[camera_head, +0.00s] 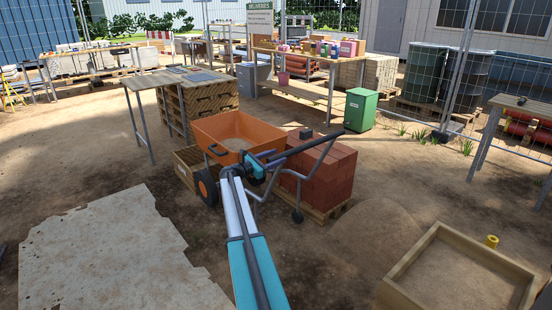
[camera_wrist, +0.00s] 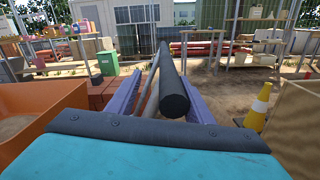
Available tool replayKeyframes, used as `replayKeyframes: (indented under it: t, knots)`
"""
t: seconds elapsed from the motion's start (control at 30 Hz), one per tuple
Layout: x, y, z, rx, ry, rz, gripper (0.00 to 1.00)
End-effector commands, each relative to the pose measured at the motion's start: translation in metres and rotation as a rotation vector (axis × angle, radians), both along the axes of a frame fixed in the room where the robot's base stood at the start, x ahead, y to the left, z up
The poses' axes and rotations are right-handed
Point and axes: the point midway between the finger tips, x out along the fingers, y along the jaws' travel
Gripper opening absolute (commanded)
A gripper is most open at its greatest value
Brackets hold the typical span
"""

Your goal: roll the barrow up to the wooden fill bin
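The barrow has an orange tray (camera_head: 240,128) with pale brown material inside, a dark wheel with an orange hub (camera_head: 207,188) and thin metal legs. It stands on the dirt in front of the brick stack. Its tray edge shows at the left of the wrist view (camera_wrist: 35,110). My gripper (camera_head: 275,156) is beside the tray, and its purple fingers (camera_wrist: 160,95) look open. A black barrow handle (camera_wrist: 174,98) runs lengthwise between them, with narrow gaps; any contact is unclear. A low wooden-walled bin (camera_head: 401,297), apparently the fill bin, lies at lower right, cut off by the frame.
Red bricks (camera_head: 320,175) on a pallet stand right behind the barrow. A wooden crate (camera_head: 184,173) sits by its wheel. A sand mound (camera_head: 375,228) lies between bricks and bin. A yellow cone (camera_wrist: 258,108) stands at right. A flat pale slab (camera_head: 110,255) lies left.

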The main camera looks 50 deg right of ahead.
Motion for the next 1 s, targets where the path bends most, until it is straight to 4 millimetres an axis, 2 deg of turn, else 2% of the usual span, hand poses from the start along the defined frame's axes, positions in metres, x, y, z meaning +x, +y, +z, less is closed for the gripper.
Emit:
replayKeyframes:
  t: [0.37,0.57,1.0]
  knots:
    - [0.004,0.01,-0.001,0.001,0.0,0.005,0.43]
    - [0.009,0.033,0.0,0.001,0.0,0.005,0.43]
    - [0.024,0.101,0.0,0.0,0.0,0.004,0.43]
